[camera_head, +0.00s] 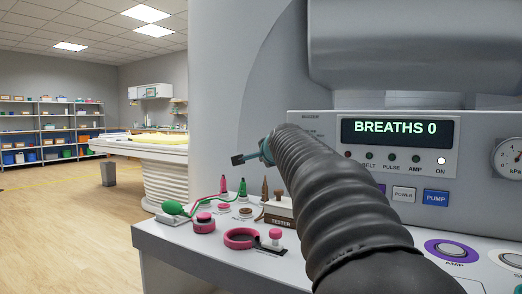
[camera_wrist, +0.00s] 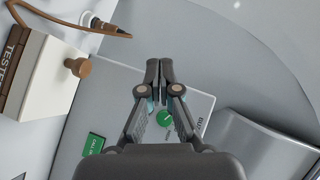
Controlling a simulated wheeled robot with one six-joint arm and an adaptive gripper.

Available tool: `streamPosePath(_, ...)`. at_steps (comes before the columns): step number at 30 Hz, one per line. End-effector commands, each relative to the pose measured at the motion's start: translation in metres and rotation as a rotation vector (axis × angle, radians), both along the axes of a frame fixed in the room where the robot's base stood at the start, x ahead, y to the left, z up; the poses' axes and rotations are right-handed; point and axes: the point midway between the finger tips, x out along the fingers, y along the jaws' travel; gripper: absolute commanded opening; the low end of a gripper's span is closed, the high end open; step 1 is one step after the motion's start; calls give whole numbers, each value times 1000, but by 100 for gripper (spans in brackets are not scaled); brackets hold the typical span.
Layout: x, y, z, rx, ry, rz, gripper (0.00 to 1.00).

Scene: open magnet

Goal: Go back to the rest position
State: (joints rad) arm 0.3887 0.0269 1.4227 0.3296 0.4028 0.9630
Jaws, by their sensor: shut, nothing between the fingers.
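My gripper (camera_head: 238,159) is at the end of my black ribbed arm in the head view, held above the left part of the white bench. In the wrist view my gripper (camera_wrist: 159,70) has its two dark fingertips together, with nothing between them. Below and beyond it lies a pale panel with a green knob (camera_wrist: 165,117) and a green label (camera_wrist: 93,145). The gripper looks apart from the panel. My arm hides part of the bench and console in the head view.
The machine's console has a "BREATHS 0" display (camera_head: 396,132), a blue PUMP button (camera_head: 435,197) and a gauge (camera_head: 509,158). Open floor lies left.

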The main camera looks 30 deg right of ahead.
Motion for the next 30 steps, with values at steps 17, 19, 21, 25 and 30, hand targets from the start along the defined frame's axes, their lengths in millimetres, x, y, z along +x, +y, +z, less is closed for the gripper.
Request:
streamPosePath(17,-21,30,14,-29,33,22,0)
streamPosePath(19,-33,46,0,-72,82,59,0)
streamPosePath(21,-52,68,-20,-138,154,113,0)
streamPosePath(25,-100,112,-71,-289,307,249,0)
streamPosePath(30,-168,157,-140,-482,484,443,0)
